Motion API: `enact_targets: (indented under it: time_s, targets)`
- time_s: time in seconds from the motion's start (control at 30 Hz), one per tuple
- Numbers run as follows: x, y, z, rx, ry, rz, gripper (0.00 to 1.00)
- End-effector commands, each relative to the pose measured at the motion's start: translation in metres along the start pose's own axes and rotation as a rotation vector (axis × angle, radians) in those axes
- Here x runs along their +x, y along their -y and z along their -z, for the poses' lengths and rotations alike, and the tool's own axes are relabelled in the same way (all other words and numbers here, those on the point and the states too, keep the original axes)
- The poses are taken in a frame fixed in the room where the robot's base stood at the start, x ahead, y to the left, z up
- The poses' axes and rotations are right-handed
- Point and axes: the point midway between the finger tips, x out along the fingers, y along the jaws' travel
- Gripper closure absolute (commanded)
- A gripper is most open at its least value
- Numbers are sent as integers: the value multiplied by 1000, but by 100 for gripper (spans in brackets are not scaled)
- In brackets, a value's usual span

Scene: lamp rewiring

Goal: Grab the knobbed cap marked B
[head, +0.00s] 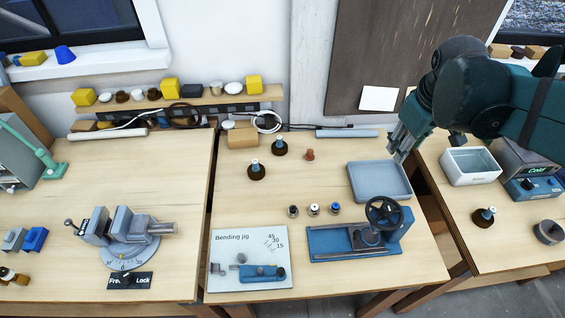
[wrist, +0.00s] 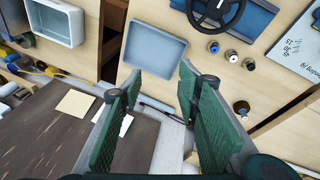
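One knobbed piece (wrist: 241,109) also shows in the wrist view, right of my fingers. My gripper (head: 404,150) hangs above the back right of the middle bench, near the blue-grey tray (head: 379,199). In the wrist view its two green fingers (wrist: 160,75) are spread apart with nothing between them.
A bending jig board (head: 250,240) lies at front left. A white bin (head: 470,167) stands on the right bench. A gap separates the benches.

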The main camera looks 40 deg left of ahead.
Motion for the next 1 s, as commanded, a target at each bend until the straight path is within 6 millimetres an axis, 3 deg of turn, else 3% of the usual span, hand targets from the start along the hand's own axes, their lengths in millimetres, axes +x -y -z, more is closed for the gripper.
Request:
enact_targets:
  time_s: [0.1, 0.57, 1.0]
  targets:
    - [11, 14, 31, -80, 14, 17, 67]
    - [58, 84, 134, -386, 69, 78, 67]
    - [112, 180, 218, -679, 119, 134, 67]
